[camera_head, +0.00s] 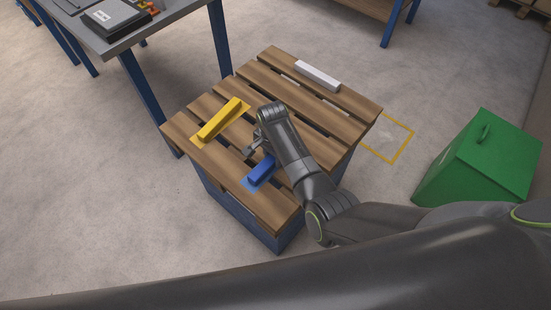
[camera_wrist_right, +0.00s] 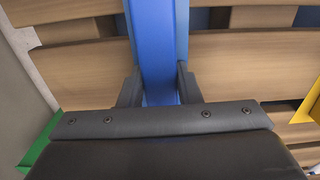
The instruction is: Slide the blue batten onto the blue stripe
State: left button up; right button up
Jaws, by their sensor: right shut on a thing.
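The blue batten (camera_head: 261,171) lies on the slatted wooden top (camera_head: 270,208), near its front edge. A lighter blue patch, the blue stripe (camera_head: 247,184), shows at the batten's near end; the rest of it is hidden. My right gripper (camera_head: 257,151) is low over the slats at the batten's far part. In the right wrist view, its fingers (camera_wrist_right: 158,88) are shut on either side of the batten (camera_wrist_right: 156,40), which runs lengthwise away between them. How far the batten covers the stripe is hard to tell. My left gripper is not in view.
A yellow batten (camera_head: 219,119) lies on a yellow stripe to the left. A white batten (camera_head: 317,75) lies at the back. A green bin (camera_head: 480,160) stands right of the slatted top. A grey table (camera_head: 150,28) with blue legs stands behind left.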

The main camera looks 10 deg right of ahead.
jog(key=o, duration=1.1)
notch_tip(320, 180, up, 17)
jog(key=p, duration=0.2)
jog(key=shift+r+p, duration=0.2)
jog(key=shift+p, duration=0.15)
